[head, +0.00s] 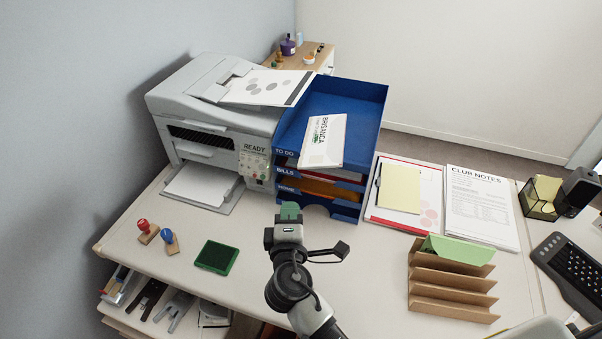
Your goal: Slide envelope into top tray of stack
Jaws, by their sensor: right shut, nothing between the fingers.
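My right gripper (290,211) is shut and empty, with green fingertips pointing at the stack. It is in front of the stack's lower left, apart from the envelope. My left gripper is not in view.
A printer (215,120) stands close against the stack's left side. Stamps (147,231) and a green ink pad (216,257) lie at left. A clipboard (400,188), notes sheet (481,205) and cardboard sorter (452,285) are at right.

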